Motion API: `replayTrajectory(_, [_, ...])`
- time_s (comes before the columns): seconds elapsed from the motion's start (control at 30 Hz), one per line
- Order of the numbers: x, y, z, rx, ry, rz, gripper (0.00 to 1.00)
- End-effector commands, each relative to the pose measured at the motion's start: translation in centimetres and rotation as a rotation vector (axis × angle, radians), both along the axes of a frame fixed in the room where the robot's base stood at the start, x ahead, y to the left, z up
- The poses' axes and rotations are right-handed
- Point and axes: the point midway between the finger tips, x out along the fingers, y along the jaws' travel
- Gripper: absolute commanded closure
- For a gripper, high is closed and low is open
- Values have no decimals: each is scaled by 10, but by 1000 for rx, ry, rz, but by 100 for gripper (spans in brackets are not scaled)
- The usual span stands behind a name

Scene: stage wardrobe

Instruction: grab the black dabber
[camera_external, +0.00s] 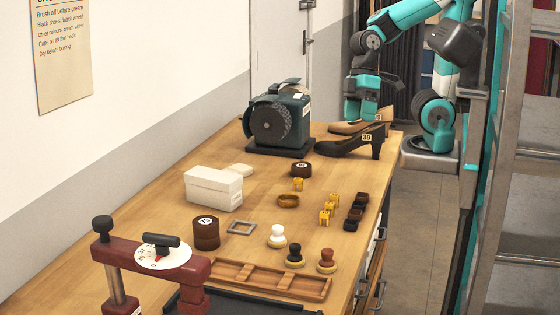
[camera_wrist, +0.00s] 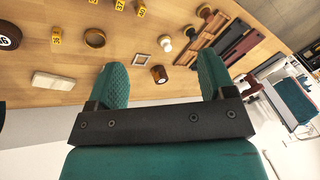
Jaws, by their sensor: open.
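The black dabber (camera_external: 294,256) stands on the wooden bench, its black knob upright on a pale round base. A dabber with a white knob (camera_external: 277,236) is to its left and a brown one (camera_external: 327,260) to its right. In the wrist view the black dabber (camera_wrist: 190,32) is small, beyond the fingertips, between the white dabber (camera_wrist: 165,43) and the brown one (camera_wrist: 205,12). My gripper (camera_wrist: 162,75) is open with nothing between its fingers. In the external view my gripper (camera_external: 362,112) is at the bench's far end, over the shoes, well away from the dabbers.
A wooden divided tray (camera_external: 263,277) lies just in front of the dabbers. A brown cylinder (camera_external: 206,233), a grey square frame (camera_external: 241,228), a white box (camera_external: 213,188) and numbered yellow tags (camera_external: 325,218) stand around. A polishing machine (camera_external: 278,122) and a black shoe (camera_external: 352,143) are at the far end.

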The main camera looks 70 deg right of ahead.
Motion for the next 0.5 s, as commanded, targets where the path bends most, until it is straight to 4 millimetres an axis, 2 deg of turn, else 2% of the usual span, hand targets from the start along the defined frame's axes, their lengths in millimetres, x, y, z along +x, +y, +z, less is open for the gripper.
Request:
replayTrajectory(0.13, [40,52,-18,-35,-59,194,24])
replayTrajectory(0.23, [63,105,-36,-61,-121,349,24])
replayTrajectory(0.3, [71,143,-51,-76,-162,448,24])
replayTrajectory(0.4, [74,189,-71,-93,-214,562,24])
replayTrajectory(0.5, [72,219,-83,-101,-247,632,24])
